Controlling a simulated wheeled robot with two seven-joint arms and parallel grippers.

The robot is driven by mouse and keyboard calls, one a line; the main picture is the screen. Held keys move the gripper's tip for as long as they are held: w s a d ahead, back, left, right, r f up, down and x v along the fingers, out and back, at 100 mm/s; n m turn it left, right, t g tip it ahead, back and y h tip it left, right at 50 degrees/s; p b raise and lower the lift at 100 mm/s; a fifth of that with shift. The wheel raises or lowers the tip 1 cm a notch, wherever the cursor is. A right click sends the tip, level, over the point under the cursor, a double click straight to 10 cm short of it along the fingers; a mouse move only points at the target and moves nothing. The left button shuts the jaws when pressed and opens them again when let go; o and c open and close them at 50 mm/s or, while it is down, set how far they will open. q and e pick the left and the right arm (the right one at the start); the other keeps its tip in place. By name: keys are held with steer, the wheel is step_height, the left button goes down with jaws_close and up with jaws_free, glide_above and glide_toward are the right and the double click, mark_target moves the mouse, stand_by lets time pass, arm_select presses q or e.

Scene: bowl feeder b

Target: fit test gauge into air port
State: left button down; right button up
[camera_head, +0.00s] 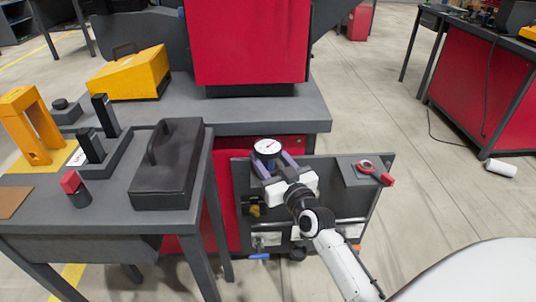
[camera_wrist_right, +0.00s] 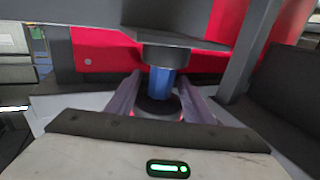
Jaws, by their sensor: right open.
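The test gauge (camera_head: 267,148) has a round white dial facing up and stands at the left end of the dark panel by the bench. My right gripper (camera_head: 276,165) is open, its two purple fingers on either side of the gauge. In the right wrist view, the gauge's dark body (camera_wrist_right: 167,55) and blue stem (camera_wrist_right: 161,82) stand upright between and beyond the fingers (camera_wrist_right: 158,105). A dark round piece shows below the stem; I cannot tell whether it is the air port or whether the stem is seated in it. My left gripper is not in view.
The dark panel (camera_head: 333,204) carries a red-handled fitting (camera_head: 367,167) on its right. The grey bench (camera_head: 250,115) with a red machine (camera_head: 247,40) stands behind. A side table at left holds a black case (camera_head: 168,170) and a yellow frame (camera_head: 30,120).

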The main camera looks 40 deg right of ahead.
jaws_close()
steer(key=shift+r, duration=0.1)
